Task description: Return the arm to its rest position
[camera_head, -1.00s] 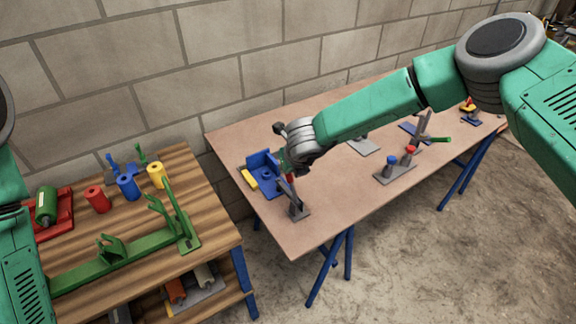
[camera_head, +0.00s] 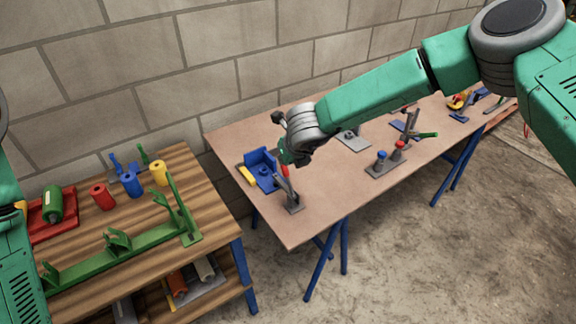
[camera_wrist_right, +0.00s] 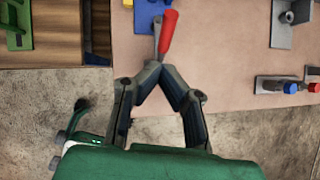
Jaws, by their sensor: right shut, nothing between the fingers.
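My right arm reaches in from the right over the brown table (camera_head: 330,185), and its wrist is above the table's left part. In the right wrist view my right gripper (camera_wrist_right: 155,70) is shut, its fingertips meeting with nothing between them. Just beyond the tips is a grey lever with a red handle (camera_wrist_right: 167,34). The red handle also shows below my wrist in the head view (camera_head: 284,169). I cannot tell whether the tips touch the lever. The fingers are mostly hidden in the head view. Only part of my left arm shows at the left edge; its gripper is out of view.
A blue block (camera_head: 262,167) with a yellow piece sits by the lever. A grey plate with blue and red knobs (camera_head: 386,164) stands to the right. The wooden workbench (camera_head: 130,265) at left holds a long green bracket (camera_head: 120,252) and red, blue and yellow cylinders.

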